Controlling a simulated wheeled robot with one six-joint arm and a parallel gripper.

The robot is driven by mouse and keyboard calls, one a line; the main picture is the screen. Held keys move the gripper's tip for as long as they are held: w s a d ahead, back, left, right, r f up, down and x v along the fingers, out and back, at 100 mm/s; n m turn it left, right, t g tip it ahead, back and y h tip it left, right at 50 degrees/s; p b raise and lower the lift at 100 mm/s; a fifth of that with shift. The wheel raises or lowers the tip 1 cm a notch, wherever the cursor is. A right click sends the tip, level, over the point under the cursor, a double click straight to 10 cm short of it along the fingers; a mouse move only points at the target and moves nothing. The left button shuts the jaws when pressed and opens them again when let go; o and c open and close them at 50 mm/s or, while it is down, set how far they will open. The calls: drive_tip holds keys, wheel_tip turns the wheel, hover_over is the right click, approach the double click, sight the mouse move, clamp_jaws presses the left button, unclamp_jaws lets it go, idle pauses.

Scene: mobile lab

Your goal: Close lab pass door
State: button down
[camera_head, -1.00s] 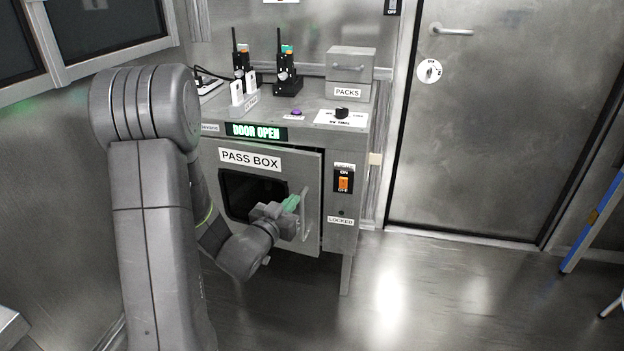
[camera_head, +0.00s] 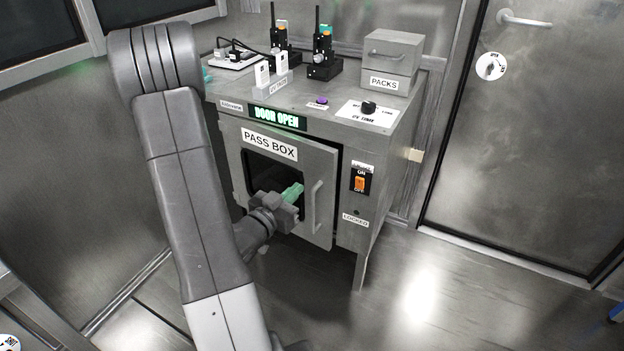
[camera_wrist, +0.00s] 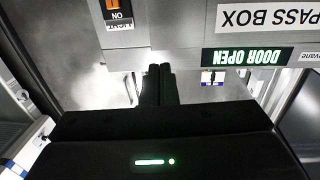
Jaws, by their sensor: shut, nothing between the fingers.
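The pass box door (camera_head: 265,131) is a grey panel with a dark window and a "PASS BOX" label. It stands slightly ajar, with a dark gap along its right edge. Its upright handle (camera_head: 316,207) is near that edge. The display above (camera_head: 277,118) reads "DOOR OPEN", and it also shows upside down in the wrist view (camera_wrist: 240,56). The wrist view shows the dark fingers (camera_wrist: 158,84) together.
The box top holds two black radios (camera_head: 322,62), a grey "PACKS" box (camera_head: 392,60) and a black knob (camera_head: 368,107). An orange switch (camera_head: 360,183) is on the cabinet front. A metal room door (camera_head: 530,130) stands at the right. Floor is clear to the box's right.

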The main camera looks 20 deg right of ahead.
sight(328, 160)
drive_tip(key=x, duration=1.3)
drive_tip(key=shift+b, duration=0.4)
